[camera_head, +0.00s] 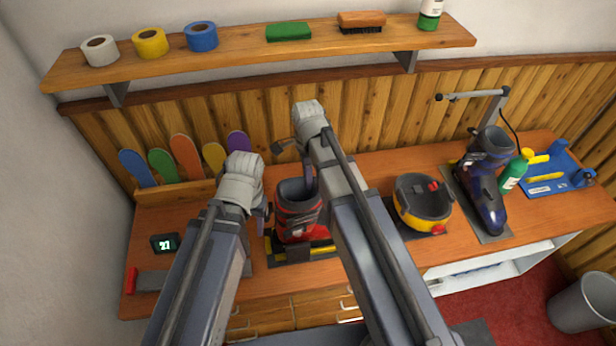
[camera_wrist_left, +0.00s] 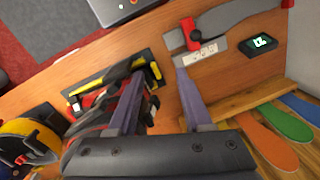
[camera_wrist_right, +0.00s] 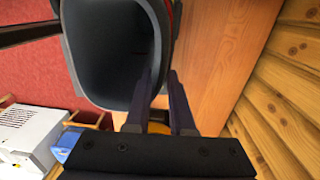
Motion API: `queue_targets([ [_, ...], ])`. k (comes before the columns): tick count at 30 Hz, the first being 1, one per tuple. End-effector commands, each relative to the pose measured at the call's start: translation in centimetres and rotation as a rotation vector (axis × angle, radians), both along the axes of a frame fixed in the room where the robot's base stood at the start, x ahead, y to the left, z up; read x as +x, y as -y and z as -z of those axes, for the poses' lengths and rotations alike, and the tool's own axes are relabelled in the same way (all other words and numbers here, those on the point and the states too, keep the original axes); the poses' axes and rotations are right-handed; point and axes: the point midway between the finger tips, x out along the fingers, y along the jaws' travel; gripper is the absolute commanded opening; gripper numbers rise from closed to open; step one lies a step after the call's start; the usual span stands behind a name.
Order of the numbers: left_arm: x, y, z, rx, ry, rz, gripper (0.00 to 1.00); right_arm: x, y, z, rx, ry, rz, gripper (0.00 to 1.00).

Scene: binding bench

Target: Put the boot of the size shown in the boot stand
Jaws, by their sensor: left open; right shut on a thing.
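A red boot (camera_head: 297,222) with a dark open cuff is upright above a black and yellow stand (camera_head: 321,248); whether it rests on it I cannot tell. My right gripper (camera_head: 308,184) is shut on the boot's cuff rim; in the right wrist view the dark cuff (camera_wrist_right: 108,50) lies against its fingers. My left gripper (camera_head: 262,222) is open and empty, left of the boot; its fingers also show in the left wrist view (camera_wrist_left: 160,90). A small dark display (camera_head: 164,243) appears to read 27. A dark blue boot (camera_head: 487,195) stands on a grey plate at the right.
A yellow and black open-topped item (camera_head: 409,218) sits right of the red boot. A red-handled grey tool (camera_head: 132,280) lies front left. Colored boards (camera_head: 186,157) stand behind.

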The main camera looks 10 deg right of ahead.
Motion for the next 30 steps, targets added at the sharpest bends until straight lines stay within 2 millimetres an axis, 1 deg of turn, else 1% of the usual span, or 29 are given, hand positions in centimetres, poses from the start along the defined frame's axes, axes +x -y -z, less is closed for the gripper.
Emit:
queue_targets([
  [1, 0.0, 0.0, 0.8, 0.0, 0.0, -0.001, 0.5, 0.0, 0.0, 0.8, 0.0, -0.001, 0.0, 0.0],
  [3, 0.0, 0.0, 1.4, 0.0, 0.001, -0.001, 0.5, 0.0, 0.0, 1.4, 0.0, -0.001, 0.0, 0.0],
  [9, 0.0, 0.0, 2.7, 0.0, 0.001, -0.003, 0.5, 0.0, 0.0, 2.7, 0.0, -0.001, 0.0, 0.0],
  [12, 0.0, 0.0, 3.1, 0.0, 0.001, -0.003, 0.5, 0.0, 0.0, 3.1, 0.0, -0.001, 0.0, 0.0],
  [30, 0.0, 0.0, 3.3, 0.0, 0.001, -0.004, 0.5, 0.0, 0.0, 3.3, 0.0, -0.001, 0.0, 0.0],
])
